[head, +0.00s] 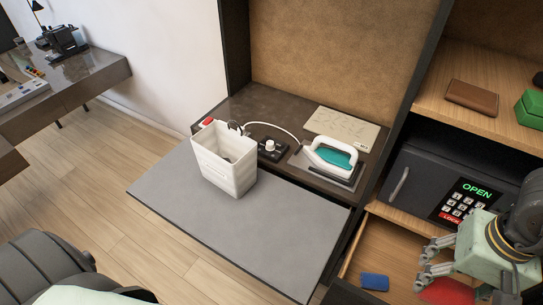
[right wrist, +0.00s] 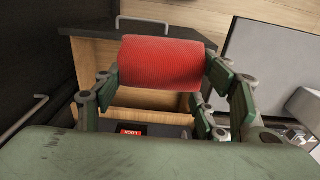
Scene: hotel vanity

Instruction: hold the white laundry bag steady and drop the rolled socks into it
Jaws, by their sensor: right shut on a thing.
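The white laundry bag (head: 222,165) stands upright and open at the top on a grey pull-out board, left of centre in the head view. My right gripper (head: 425,265) is at the lower right, in front of the safe and over the open drawer, well away from the bag. It is shut on the rolled socks (right wrist: 165,62), a red ribbed roll that spans between its fingers in the right wrist view. The red roll (head: 447,292) shows partly below the gripper in the head view. My left gripper is not in view.
An iron (head: 331,158) on its stand and a dark control box (head: 270,149) stand behind the bag. The grey board (head: 270,225) is clear in front. A safe (head: 430,175) and an open drawer with a blue item (head: 374,282) are at right.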

